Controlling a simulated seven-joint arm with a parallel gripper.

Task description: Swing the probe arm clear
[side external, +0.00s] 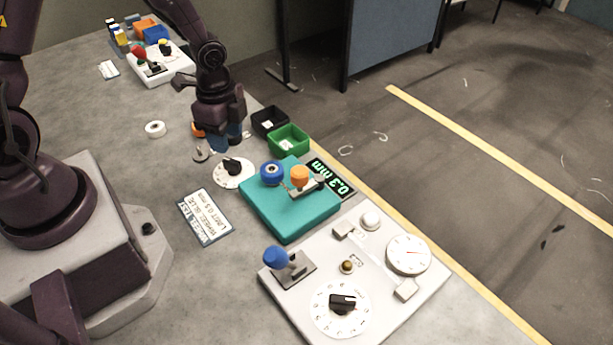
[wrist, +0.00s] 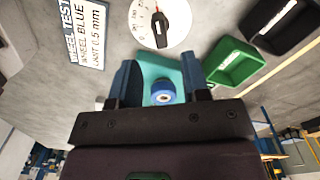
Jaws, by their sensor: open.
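The probe arm is a small metal lever with an orange knob (side external: 299,174) on the teal block (side external: 285,222). Its inner end lies close to the blue wheel (side external: 271,172); I cannot tell whether they touch. My gripper (side external: 228,138) is open and empty, in the air behind the block, above the table near the black-pointer dial (side external: 233,170). In the wrist view the blue wheel (wrist: 162,93) and part of the teal block show between my fingers (wrist: 158,72); the probe arm's knob is hidden there.
A display (side external: 330,180) beside the block reads about 0.3 mm. A card (side external: 205,217) says wheel blue, limit 0.5 mm. Green (side external: 289,139) and black (side external: 269,122) bins stand behind the block. A white panel (side external: 385,300) with a blue-knobbed lever (side external: 277,257) stands in front.

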